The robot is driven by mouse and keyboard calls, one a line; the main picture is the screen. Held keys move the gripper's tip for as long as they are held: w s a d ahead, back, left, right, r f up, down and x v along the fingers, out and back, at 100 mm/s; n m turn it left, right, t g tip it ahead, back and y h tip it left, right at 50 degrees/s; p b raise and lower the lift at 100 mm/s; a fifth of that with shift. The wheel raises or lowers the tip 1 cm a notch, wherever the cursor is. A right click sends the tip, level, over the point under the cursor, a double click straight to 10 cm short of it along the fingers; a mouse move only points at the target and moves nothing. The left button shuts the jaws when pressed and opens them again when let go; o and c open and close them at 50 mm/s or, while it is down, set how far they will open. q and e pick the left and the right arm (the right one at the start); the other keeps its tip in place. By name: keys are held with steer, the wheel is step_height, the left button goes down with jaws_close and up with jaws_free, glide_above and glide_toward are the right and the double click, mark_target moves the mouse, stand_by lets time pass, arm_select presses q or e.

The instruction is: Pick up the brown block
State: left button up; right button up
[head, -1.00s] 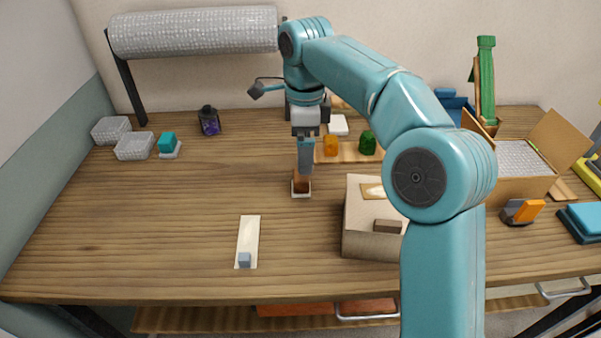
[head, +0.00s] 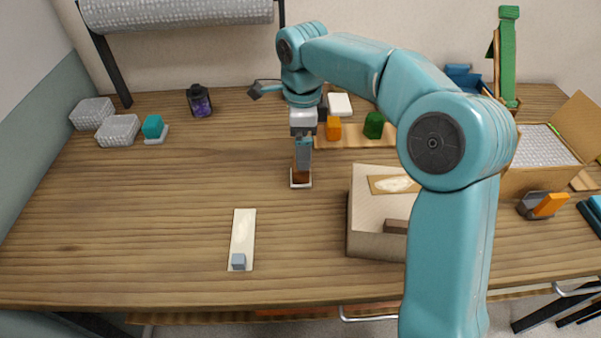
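A brown block (head: 300,176) stands upright on a small white tile in the middle of the table in the head view. My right gripper (head: 304,166) points down at it, its fingers at the block's upper part and partly covering it. The near finger hides the far one, so I cannot tell whether the fingers are open or closed on the block. The block still appears to rest on its tile (head: 301,186). My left gripper is not in view.
A cardboard box (head: 375,244) with a dark brown bar (head: 396,227) on it stands to the right. Orange (head: 333,128) and green (head: 373,125) blocks sit on a wooden strip behind. A pale strip with a grey cube (head: 238,262) lies in front.

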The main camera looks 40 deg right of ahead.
step_height(320, 180, down, 3)
steer(key=shift+s+r, duration=0.15)
step_height(320, 180, down, 6)
steer(key=shift+d+r+b, duration=0.1)
steer(key=shift+b, duration=0.4)
steer(key=shift+r, duration=0.1)
steer(key=c, duration=1.2)
steer(key=shift+c, duration=0.2)
steer(key=shift+r, duration=0.1)
step_height(320, 180, up, 20)
steer(key=p, duration=0.4)
steer(key=shift+p, duration=0.35)
